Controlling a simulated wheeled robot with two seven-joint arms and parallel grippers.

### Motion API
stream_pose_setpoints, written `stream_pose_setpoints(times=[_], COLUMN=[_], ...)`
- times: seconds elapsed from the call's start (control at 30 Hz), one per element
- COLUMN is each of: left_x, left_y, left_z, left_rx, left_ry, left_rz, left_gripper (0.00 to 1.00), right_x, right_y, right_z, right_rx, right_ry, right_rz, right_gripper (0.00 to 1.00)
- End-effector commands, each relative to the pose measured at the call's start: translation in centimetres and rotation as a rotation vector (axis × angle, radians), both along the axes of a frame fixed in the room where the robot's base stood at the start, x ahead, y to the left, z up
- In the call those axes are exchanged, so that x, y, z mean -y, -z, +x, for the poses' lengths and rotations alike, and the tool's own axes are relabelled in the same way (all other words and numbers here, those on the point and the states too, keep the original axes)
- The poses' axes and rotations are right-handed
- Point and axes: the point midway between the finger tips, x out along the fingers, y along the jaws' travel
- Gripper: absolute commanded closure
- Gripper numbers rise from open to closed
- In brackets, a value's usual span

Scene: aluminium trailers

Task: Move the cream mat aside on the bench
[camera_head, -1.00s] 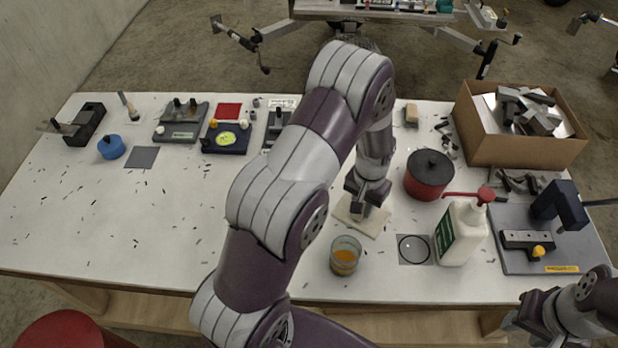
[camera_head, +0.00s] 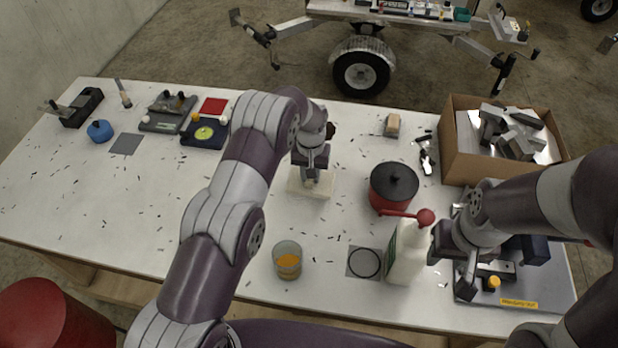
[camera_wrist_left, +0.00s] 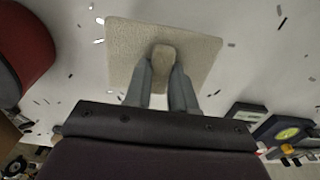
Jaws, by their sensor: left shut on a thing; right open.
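The cream mat (camera_head: 325,188) is a small pale square with a raised cream knob (camera_wrist_left: 163,56). It is on or just above the white bench, left of the red pot; I cannot tell whether it touches the bench. My left gripper (camera_head: 312,178) is shut on the knob from above. In the left wrist view the mat (camera_wrist_left: 122,50) spreads beyond the two grey fingers (camera_wrist_left: 163,78). The arm and hand hide part of the mat in the head view. My right gripper (camera_head: 452,270) is open, just right of the white bottle, over the grey plate.
The dark-lidded red pot (camera_head: 393,190), a glass with orange liquid (camera_head: 288,262) and the white bottle (camera_head: 408,255) surround the mat's right and front. A cardboard box (camera_head: 465,165) of metal parts stands at back right. The bench (camera_head: 120,200) is mostly clear at left, with scattered dark chips.

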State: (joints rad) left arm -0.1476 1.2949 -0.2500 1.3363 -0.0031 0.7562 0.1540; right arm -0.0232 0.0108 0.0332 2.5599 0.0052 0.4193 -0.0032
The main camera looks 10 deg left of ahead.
Motion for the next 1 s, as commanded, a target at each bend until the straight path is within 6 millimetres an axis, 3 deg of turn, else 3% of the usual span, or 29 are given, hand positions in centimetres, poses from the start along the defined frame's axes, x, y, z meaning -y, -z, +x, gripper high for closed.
stream_pose_setpoints(times=[0.3, 0.67, 0.7, 0.77, 1.0], left_x=[-0.5, -0.4, -0.4, -0.4, -0.4], left_y=[4.1, 4.9, 4.8, 4.8, 4.7], left_z=[0.4, 0.4, 0.4, 0.4, 0.4], left_rx=[-0.001, 0.0, 0.0, -0.001, -0.001], left_ry=[0.001, 0.001, 0.001, 0.001, 0.001], left_rz=[0.0, 0.0, 0.0, 0.0, 0.0], left_gripper=[1.0, 1.0, 0.69, 0.5, 0.5], right_x=[0.0, 0.0, 0.0, 0.0, 0.0], right_y=[-2.0, -1.3, -1.4, -1.5, -1.5], right_z=[0.0, 0.0, 0.0, 0.0, 0.0], right_rx=[0.0, 0.0, 0.0, 0.0, 0.0], right_ry=[0.0, 0.0, 0.0, 0.0, 0.0], right_rz=[0.0, 0.0, 0.0, 0.0, 0.0], right_gripper=[0.57, 0.57, 0.57, 0.57, 0.57])
